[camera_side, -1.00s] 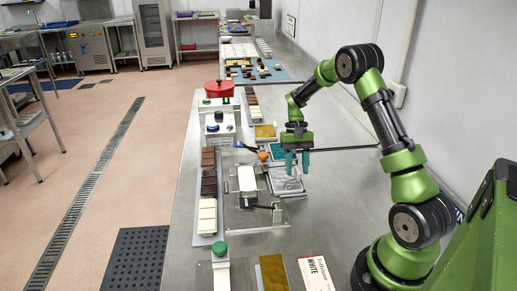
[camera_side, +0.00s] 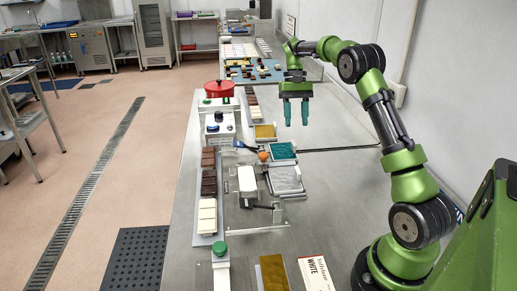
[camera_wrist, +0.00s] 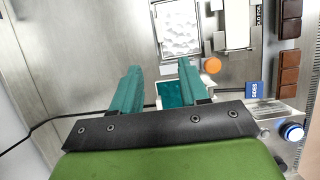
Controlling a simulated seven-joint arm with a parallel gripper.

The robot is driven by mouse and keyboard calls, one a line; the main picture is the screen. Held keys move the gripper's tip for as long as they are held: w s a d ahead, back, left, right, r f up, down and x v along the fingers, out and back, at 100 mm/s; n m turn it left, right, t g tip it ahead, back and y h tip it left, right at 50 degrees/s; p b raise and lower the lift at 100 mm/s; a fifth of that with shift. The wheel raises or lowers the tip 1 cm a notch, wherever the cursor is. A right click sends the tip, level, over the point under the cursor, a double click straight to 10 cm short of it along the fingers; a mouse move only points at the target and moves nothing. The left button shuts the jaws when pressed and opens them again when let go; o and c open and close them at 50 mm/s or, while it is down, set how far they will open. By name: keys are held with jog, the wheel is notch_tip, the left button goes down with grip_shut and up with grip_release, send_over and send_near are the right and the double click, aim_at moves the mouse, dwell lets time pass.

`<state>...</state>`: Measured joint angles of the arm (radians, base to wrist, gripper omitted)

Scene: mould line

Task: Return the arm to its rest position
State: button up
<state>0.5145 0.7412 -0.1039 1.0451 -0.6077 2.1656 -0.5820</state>
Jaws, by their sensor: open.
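My green arm carries my gripper (camera_side: 296,112), which hangs open and empty above the steel bench (camera_side: 335,190). Its two teal fingers point down and are well apart. In the wrist view my gripper (camera_wrist: 158,80) shows both fingers spread with nothing held between them. Beyond them lie a teal-filled tray (camera_wrist: 172,95) and a tray with a white, bumpy surface (camera_wrist: 178,28). In the side view the teal tray (camera_side: 282,151) and the pale grey tray (camera_side: 286,179) lie on the bench, below and nearer than my gripper.
A clear fixture with a white block (camera_side: 246,178) stands left of the trays. Chocolate bars (camera_side: 208,185) line the bench's left side. A dark cable (camera_side: 340,149) crosses the bench to the wall. The bench's right middle is otherwise clear.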

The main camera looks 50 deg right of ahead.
jog(key=s+a+r+n+t, duration=0.1)
jog(key=s+a+r+t, duration=0.1)
jog(key=s+a, duration=0.3)
jog(key=s+a+r+n+t, duration=0.2)
jog(key=s+a+t, duration=0.2)
jog(key=a, duration=0.9)
jog(key=s+a+r+n+t+h, duration=0.1)
jog(key=s+a+r+n+t, duration=0.1)
jog(key=s+a, duration=0.5)
jog(key=shift+s+a+r+t, duration=0.25)
jog(key=shift+a+r+t, duration=0.35)
jog(key=shift+a+t, duration=0.4)
